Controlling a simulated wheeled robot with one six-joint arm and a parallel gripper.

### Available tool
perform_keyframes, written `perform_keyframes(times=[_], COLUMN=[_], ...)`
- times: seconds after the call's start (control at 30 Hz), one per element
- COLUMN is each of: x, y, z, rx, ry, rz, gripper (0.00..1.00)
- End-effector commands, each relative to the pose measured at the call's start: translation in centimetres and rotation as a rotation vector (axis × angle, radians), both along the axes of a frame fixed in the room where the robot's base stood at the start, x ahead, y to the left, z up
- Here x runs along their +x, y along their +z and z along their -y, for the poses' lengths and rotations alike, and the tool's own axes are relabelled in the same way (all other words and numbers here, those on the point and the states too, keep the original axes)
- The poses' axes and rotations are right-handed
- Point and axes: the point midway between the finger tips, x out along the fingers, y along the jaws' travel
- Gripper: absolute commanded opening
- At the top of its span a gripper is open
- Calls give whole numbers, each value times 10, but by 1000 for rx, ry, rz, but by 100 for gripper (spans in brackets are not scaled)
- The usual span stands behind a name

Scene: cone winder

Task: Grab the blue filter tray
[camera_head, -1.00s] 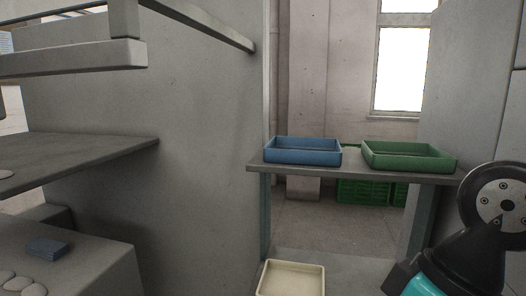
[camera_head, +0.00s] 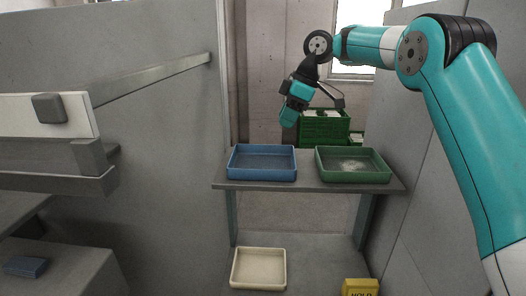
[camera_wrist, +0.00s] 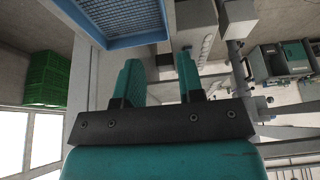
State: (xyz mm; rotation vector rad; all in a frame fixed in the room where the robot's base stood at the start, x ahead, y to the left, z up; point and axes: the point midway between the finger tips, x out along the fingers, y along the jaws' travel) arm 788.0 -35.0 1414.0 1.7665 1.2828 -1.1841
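The blue filter tray (camera_head: 262,175) is a shallow rectangular tray at the left of a grey table. In the head view it looks empty. My gripper (camera_head: 299,98) is in the air above and behind the table, a little right of the blue tray and apart from it. In the wrist view, its two teal fingers (camera_wrist: 160,72) stand apart with nothing between them. The blue tray's rim and mesh-like floor (camera_wrist: 140,38) show there at the top, beyond the fingertips.
A green tray (camera_head: 352,178) with pale material inside stands right of the blue one on the grey table (camera_head: 306,186). A cream tray (camera_head: 258,284) lies lower down. Green crates (camera_head: 324,128) are stacked behind. Grey panels flank both sides. A yellow block (camera_head: 360,287) sits low right.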

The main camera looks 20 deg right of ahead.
Motion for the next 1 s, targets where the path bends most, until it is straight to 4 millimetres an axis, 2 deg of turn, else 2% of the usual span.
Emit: perform_keyframes(times=[0.17,0.5,0.83,1.0], x=[5,13,15,12], y=[-30,-92,-116,-137], z=[-7,-35,-47,-59], rx=[-4,-4,-3,-4], ry=[8,6,6,7], rz=[2,3,2,0], gripper=[35,35,35,35])
